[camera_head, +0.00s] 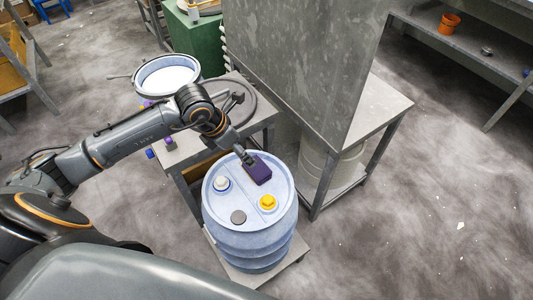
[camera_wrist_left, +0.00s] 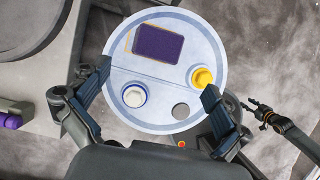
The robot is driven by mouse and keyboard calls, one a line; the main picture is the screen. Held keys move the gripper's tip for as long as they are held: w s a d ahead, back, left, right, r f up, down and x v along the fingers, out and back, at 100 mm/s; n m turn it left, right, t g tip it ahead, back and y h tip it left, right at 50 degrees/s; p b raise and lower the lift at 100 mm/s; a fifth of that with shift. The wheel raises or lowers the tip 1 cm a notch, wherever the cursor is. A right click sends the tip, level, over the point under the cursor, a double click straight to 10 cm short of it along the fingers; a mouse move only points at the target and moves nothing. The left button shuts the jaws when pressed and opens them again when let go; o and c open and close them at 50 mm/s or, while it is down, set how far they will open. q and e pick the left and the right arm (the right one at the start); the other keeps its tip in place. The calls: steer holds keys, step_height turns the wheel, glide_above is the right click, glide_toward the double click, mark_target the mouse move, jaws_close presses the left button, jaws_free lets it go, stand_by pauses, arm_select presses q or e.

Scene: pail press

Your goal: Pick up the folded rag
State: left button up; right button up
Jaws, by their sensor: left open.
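The folded rag (camera_head: 259,170) is a dark purple rectangular pad lying flat on the lid of a blue drum (camera_head: 249,235), near the lid's back edge. In the left wrist view the rag (camera_wrist_left: 158,44) lies above the gap between the fingers, on the pale blue lid (camera_wrist_left: 185,80). My left gripper (camera_head: 246,157) hangs over the drum by the rag's left end in the head view. In the left wrist view its fingers (camera_wrist_left: 155,98) are spread wide with nothing between them. What looks like my right gripper (camera_wrist_left: 248,103) shows small beyond the drum's right side; its jaw state is unclear.
The lid carries a white cap (camera_head: 221,183), a yellow cap (camera_head: 267,202) and a grey disc (camera_head: 238,217). A grey table (camera_head: 187,157) with a round pail (camera_head: 166,75) stands behind on the left. A tall grey panel (camera_head: 305,60) rises close behind the drum. Floor is clear to the right.

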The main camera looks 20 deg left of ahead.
arm_select(q)
glide_above(256, 166)
steer(key=s+a, duration=0.1)
steer(key=s, duration=0.1)
step_height(256, 166, down, 6)
steer(key=shift+s+f, duration=0.1)
steer(key=shift+f, duration=0.4)
steer(key=shift+w+d+f+p, duration=0.15)
steer(key=shift+w+f+p, duration=0.15)
steer(key=shift+f, duration=0.2)
steer(key=x, duration=0.3)
steer(key=shift+f, duration=0.35)
steer(key=shift+w+d+f, duration=0.1)
steer(key=shift+w+f, duration=0.1)
steer(key=shift+f, duration=0.15)
steer(key=c, duration=0.7)
steer(key=shift+c, duration=0.5)
arm_select(e)
steer(key=s, duration=0.1)
steer(key=s+r, duration=0.1)
steer(key=s, duration=0.1)
steer(key=shift+w, duration=0.15)
